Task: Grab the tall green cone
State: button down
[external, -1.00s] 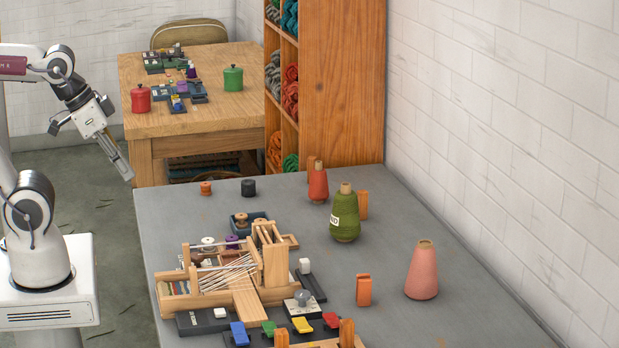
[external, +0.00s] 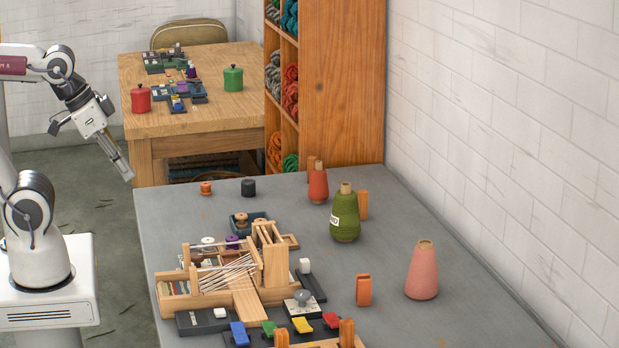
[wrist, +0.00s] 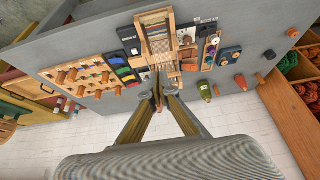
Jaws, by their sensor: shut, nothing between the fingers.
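The tall green cone (external: 345,220) is a wound yarn cone with a white label and a tan tip. It stands upright on the grey table, right of the wooden loom. It also shows in the wrist view (wrist: 205,90), right of my fingers. My gripper (external: 127,173) hangs in the air beyond the table's left edge, far from the cone. In the wrist view my fingers (wrist: 159,106) come together, shut and empty.
On the grey table (external: 300,193), a salmon cone (external: 422,270) stands right of the green cone and a red cone (external: 318,185) behind it. Orange blocks stand nearby, one (external: 363,205) close behind the green cone. The loom (external: 230,275) lies between my arm and the cone.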

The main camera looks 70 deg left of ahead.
jog(key=c, duration=1.8)
grip_release()
jog(key=w+a+r+t+y, duration=0.15)
jog(key=w+a, duration=0.25)
jog(key=w, duration=0.9)
jog(key=w+a+r+t, duration=0.1)
jog(key=w+a+t, duration=0.25)
jog(key=w, duration=0.85)
jog(key=w+a+r+t+y, duration=0.15)
jog(key=w+a, duration=0.35)
jog(key=w, duration=0.8)
jog(key=w+a+f+t+h, duration=0.1)
jog(key=w+a+f+t, duration=0.1)
jog(key=w+a+f, duration=0.1)
jog(key=w+a+f+t, duration=0.2)
jog(key=w+a+f, duration=0.1)
jog(key=w+f, duration=0.3)
jog(key=w+a+f+t+h, duration=0.1)
jog(key=w+a+f+t, duration=0.2)
jog(key=w+f, duration=0.2)
jog(key=shift+a+f+h, duration=0.1)
jog(key=shift+f+h, duration=0.2)
jog(key=shift+f, duration=0.35)
jog(key=shift+s+a+f+t, duration=0.15)
jog(key=shift+f+t, duration=0.2)
jog(key=shift+f, duration=0.2)
